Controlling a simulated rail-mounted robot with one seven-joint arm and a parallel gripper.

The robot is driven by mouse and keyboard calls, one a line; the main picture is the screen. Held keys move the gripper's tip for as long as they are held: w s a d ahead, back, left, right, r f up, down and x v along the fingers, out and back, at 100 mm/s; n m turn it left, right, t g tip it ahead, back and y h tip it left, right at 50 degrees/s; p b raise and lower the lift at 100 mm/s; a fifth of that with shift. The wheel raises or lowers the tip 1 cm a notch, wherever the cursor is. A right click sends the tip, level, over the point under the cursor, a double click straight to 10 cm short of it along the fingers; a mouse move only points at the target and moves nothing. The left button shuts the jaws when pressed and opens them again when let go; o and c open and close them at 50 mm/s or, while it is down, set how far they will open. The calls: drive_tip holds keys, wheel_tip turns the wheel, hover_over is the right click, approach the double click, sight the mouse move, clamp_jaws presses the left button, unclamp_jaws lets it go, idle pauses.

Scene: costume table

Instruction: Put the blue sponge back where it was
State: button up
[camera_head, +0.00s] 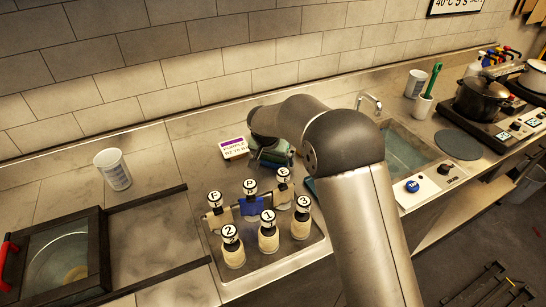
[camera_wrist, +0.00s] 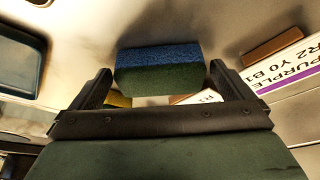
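The blue sponge (camera_wrist: 160,58) has a blue upper part and a dark green lower part in the wrist view. It lies between and just beyond the fingertips of my gripper (camera_wrist: 160,82). The fingers are apart, with a gap visible on each side of the sponge, so it does not look gripped. In the head view my gripper (camera_head: 274,156) is low over the counter, right of the purple-edged card, and my arm hides much of that spot. I cannot clearly make out the sponge there.
The card (camera_head: 234,148) reading PURPLE stands close to my gripper. A metal tray (camera_head: 262,272) with several labelled bottles is in front. A sink (camera_head: 402,150) lies to the right. A cup (camera_head: 113,169) and a dark-framed glass case (camera_head: 62,262) are left.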

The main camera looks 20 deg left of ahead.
drive_tip(key=shift+r+p, duration=0.3)
drive_tip(key=b+v, duration=0.2)
drive_tip(key=v, duration=0.9)
drive_tip(key=shift+s+r, duration=0.15)
drive_tip(key=shift+r, duration=0.2)
drive_tip(key=s+d+r+g, duration=0.1)
drive_tip(key=s+d, duration=0.3)
drive_tip(key=d, duration=0.5)
drive_tip(key=s+d+g, duration=0.1)
drive_tip(key=s+d, duration=0.3)
drive_tip(key=d, duration=0.5)
drive_tip(key=s+d+r, duration=0.1)
drive_tip(key=s+d, duration=0.3)
drive_tip(key=d, duration=0.5)
drive_tip(key=s+d+f+g, duration=0.1)
drive_tip(key=s+d+f, duration=0.1)
drive_tip(key=s+d, duration=0.3)
drive_tip(key=s+d+f+g, duration=0.1)
drive_tip(key=s+d+f, duration=0.2)
drive_tip(key=s, duration=0.9)
drive_tip(key=shift+s+d, duration=0.2)
drive_tip(key=shift+d, duration=0.75)
